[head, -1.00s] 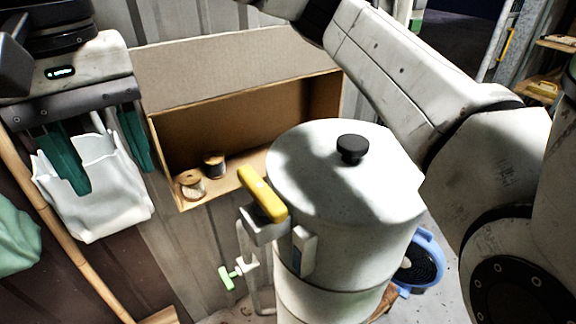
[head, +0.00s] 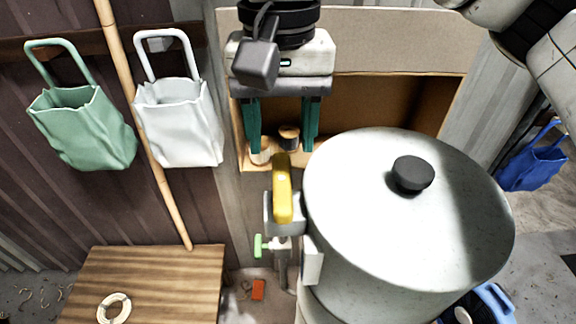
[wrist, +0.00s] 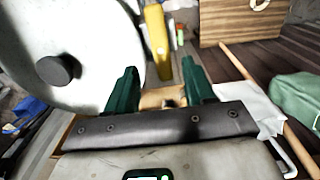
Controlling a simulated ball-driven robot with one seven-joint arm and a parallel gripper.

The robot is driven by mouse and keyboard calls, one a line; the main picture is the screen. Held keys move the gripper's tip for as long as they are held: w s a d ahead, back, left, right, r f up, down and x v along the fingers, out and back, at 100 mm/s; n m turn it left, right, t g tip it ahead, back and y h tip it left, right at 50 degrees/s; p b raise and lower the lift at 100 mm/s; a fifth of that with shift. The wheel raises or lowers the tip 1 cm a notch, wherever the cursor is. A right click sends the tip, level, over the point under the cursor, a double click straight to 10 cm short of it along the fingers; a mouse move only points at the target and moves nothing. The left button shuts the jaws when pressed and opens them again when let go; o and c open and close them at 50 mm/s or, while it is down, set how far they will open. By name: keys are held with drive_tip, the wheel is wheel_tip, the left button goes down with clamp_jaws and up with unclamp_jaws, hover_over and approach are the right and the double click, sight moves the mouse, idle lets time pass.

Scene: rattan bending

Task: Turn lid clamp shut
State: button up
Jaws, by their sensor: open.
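The lid clamp has a yellow handle (head: 282,188) on a grey bracket (head: 284,214) at the left side of the large pale pot (head: 370,285). The pale round lid (head: 350,200) with a black knob (head: 411,174) lies on the pot. My gripper (head: 281,146) is open and empty, its teal fingers pointing down just behind the yellow handle in the head view. In the wrist view, the handle (wrist: 156,42) stands beyond and between my open fingers (wrist: 160,78); no contact shows. The lid (wrist: 85,30) is at left there.
An open wooden box shelf (head: 405,105) with spools (head: 289,137) is behind my gripper. Green (head: 85,125) and white (head: 180,120) bags hang left. A wooden table (head: 150,280) holds a pale ring (head: 114,308). A green-handled valve (head: 259,246) sits below the clamp.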

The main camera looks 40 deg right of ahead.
sight(282, 178)
wheel_tip(282, 178, down, 7)
drive_tip(key=shift+f+p, duration=0.1)
drive_tip(key=shift+p, duration=0.5)
drive_tip(key=shift+c, duration=0.2)
clamp_jaws()
